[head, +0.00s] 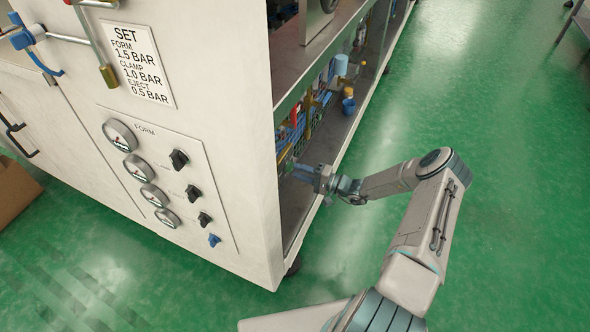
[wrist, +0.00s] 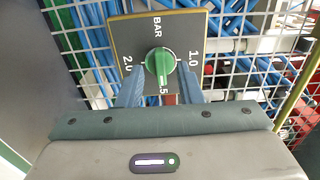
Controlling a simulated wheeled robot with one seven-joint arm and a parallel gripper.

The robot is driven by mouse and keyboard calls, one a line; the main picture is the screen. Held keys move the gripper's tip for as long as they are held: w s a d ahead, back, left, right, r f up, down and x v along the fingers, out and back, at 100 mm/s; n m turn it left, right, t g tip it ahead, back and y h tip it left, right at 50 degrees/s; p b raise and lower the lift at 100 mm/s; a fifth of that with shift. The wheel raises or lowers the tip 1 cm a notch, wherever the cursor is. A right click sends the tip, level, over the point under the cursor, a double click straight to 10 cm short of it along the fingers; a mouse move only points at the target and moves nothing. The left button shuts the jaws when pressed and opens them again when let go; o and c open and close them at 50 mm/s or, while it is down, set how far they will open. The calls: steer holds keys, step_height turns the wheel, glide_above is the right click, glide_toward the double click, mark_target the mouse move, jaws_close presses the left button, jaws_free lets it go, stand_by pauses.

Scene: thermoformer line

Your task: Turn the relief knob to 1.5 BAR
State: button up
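The green relief knob (wrist: 161,64) sits on a dark square dial plate (wrist: 190,25) in the wrist view. The plate reads BAR at the top, 2.0 at the left and 1.0 at the right. At the bottom a label ending in 5 shows, its start hidden. The knob's white mark points down toward that label. My gripper (wrist: 160,88) has its two blue fingers apart, one on each side of the knob's lower half, with slight gaps seeming to show. In the head view my gripper (head: 298,170) reaches into the machine's open side; the knob cannot be made out there.
A wire mesh (wrist: 235,45) with blue hoses lies behind the plate. The machine's front panel (head: 225,150) carries gauges and black knobs. A sign (head: 140,65) there lists FORM 1.5 BAR, CLAMP 1.0 BAR and EJECT 0.5 BAR. Green floor (head: 470,110) is clear at the right.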

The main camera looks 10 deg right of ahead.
steer(key=p+v, duration=0.1)
steer(key=v, duration=1)
steer(key=s+a+r+n+g+h+p, duration=0.2)
steer(key=s+a+r+g+p, duration=0.15)
steer(key=r, duration=0.65)
steer(key=s+a+r+n+g+h+p, duration=0.2)
steer(key=s+a+r+n+g+p, duration=0.15)
steer(key=r, duration=0.65)
steer(key=s+a+r+n+g+h+p, duration=0.1)
steer(key=s+a+r+g+h+p, duration=0.3)
steer(key=r, duration=0.6)
steer(key=s+r+t+h+p, duration=0.1)
steer(key=s+r+p, duration=0.3)
steer(key=r, duration=0.5)
steer(key=s+r+t+h+p, duration=0.1)
steer(key=s+r+h+p, duration=0.2)
steer(key=s+r, duration=0.4)
steer(key=s+r+t+h+p, duration=0.1)
steer(key=s+r+p, duration=0.5)
steer(key=r, duration=0.7)
steer(key=shift+h, duration=0.8)
steer(key=shift+s+d, duration=0.1)
steer(key=shift+d, duration=0.15)
